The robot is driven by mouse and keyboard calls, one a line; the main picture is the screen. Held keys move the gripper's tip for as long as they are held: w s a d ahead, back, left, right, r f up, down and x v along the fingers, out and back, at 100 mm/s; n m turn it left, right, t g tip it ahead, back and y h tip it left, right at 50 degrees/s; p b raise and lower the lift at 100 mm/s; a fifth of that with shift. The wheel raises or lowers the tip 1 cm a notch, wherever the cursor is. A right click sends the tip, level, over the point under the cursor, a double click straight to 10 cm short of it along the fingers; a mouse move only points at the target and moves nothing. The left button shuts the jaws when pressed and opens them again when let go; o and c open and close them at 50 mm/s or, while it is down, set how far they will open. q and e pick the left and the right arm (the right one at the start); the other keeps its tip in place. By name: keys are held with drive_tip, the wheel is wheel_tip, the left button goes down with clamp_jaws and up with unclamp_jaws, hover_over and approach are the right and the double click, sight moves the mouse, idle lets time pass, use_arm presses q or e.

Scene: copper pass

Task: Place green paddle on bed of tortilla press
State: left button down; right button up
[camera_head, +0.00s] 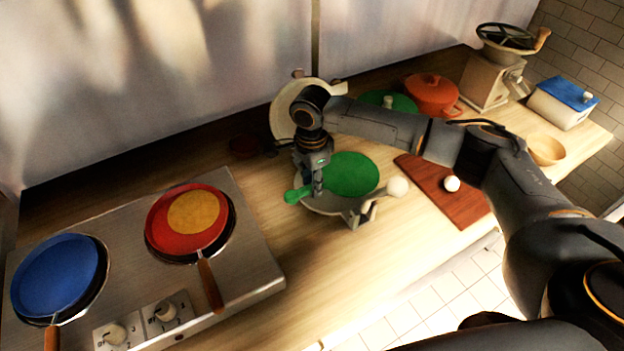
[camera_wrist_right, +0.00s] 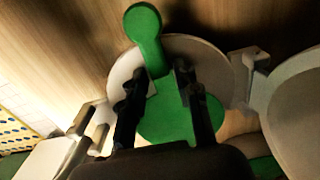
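The green paddle (camera_head: 352,174) lies over the pale round bed (camera_head: 326,206) of the tortilla press, with its handle to the left. The press lid (camera_head: 287,108) stands raised behind the bed. In the right wrist view, the green paddle (camera_wrist_right: 146,32) lies across the bed (camera_wrist_right: 207,56), and the lid (camera_wrist_right: 300,110) is at the right. My right gripper (camera_head: 318,188) points down at the paddle near its handle. In the right wrist view, the right gripper's fingers (camera_wrist_right: 157,90) are apart, one on each side of the paddle's neck. Contact is unclear. My left gripper is out of view.
The steel stove (camera_head: 255,255) at left holds a blue pan (camera_head: 55,275) and a red pan (camera_head: 175,235). A red-brown board (camera_head: 465,208) lies to the right. Behind my right arm are an orange pot (camera_head: 432,95), a grinder (camera_head: 490,80) and a blue-lidded box (camera_head: 560,105).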

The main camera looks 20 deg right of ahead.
drive_tip(key=shift+o, duration=0.3)
drive_tip(key=shift+r, duration=0.25)
wheel_tip(320, 180, up, 12)
drive_tip(key=b, duration=0.2)
drive_tip(key=shift+b, duration=0.35)
